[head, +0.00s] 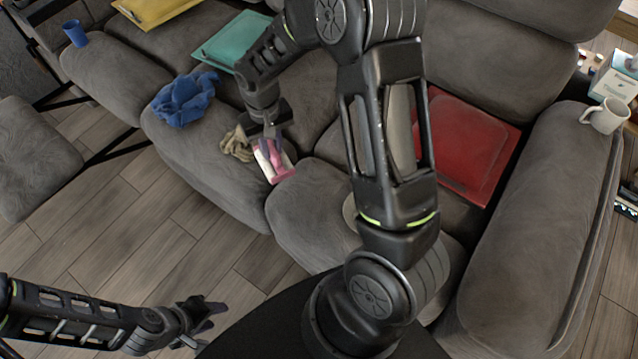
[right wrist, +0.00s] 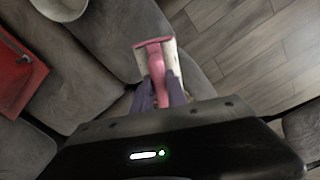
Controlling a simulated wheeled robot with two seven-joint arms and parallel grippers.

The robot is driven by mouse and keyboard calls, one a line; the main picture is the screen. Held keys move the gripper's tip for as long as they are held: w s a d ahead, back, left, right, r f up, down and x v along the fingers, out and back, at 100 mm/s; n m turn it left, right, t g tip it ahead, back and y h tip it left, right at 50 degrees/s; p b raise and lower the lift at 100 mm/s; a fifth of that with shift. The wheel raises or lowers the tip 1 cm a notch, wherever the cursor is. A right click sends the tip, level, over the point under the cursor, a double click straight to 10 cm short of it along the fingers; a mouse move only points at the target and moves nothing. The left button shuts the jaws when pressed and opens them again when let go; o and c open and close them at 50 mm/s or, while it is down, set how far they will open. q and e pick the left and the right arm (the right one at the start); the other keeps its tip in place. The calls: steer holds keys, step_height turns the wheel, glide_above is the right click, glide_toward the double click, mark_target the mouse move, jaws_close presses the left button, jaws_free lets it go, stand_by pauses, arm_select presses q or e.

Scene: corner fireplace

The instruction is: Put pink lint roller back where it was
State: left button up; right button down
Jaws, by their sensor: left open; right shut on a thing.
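The pink lint roller (head: 275,160), with a white roll, is at the front of the grey sofa seat in the head view. My right gripper (head: 268,138) is shut on it. In the right wrist view the lint roller (right wrist: 155,62) sticks out from between the two fingers (right wrist: 160,92), its white end over the sofa's front edge. I cannot tell whether it touches the cushion. My left gripper (head: 207,318) is open and empty, low over the floor at the lower left of the head view.
A tan cloth (head: 236,145) lies just left of the roller, and a blue cloth (head: 185,98) further left. A red cushion (head: 462,145) and a teal cushion (head: 232,40) lie on the sofa. A white mug (head: 605,116) stands on the right armrest. The wooden floor (head: 130,220) in front is clear.

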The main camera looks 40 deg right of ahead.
arm_select(q)
step_height(320, 180, down, 9)
steer(key=b, duration=0.6)
steer(key=shift+r, duration=0.2)
arm_select(e)
steer(key=s+d+f+m, duration=0.1)
steer(key=s+d+m, duration=0.1)
steer(key=d, duration=0.3)
steer(key=s+d+f+m, duration=0.1)
steer(key=s+d, duration=0.1)
steer(key=d, duration=0.4)
steer(key=shift+f+m, duration=0.35)
steer(key=shift+m, duration=0.05)
steer(key=shift+d+f, duration=0.1)
steer(key=shift+f, duration=0.05)
arm_select(q)
steer(key=shift+f+b, duration=0.55)
steer(key=shift+b, duration=0.25)
arm_select(e)
step_height(320, 180, down, 6)
steer(key=shift+f, duration=0.1)
arm_select(q)
steer(key=shift+f+b, duration=0.35)
arm_select(e)
steer(key=shift+f, duration=1.8)
arm_select(q)
steer(key=shift+f, duration=0.1)
arm_select(e)
steer(key=shift+f, duration=0.1)
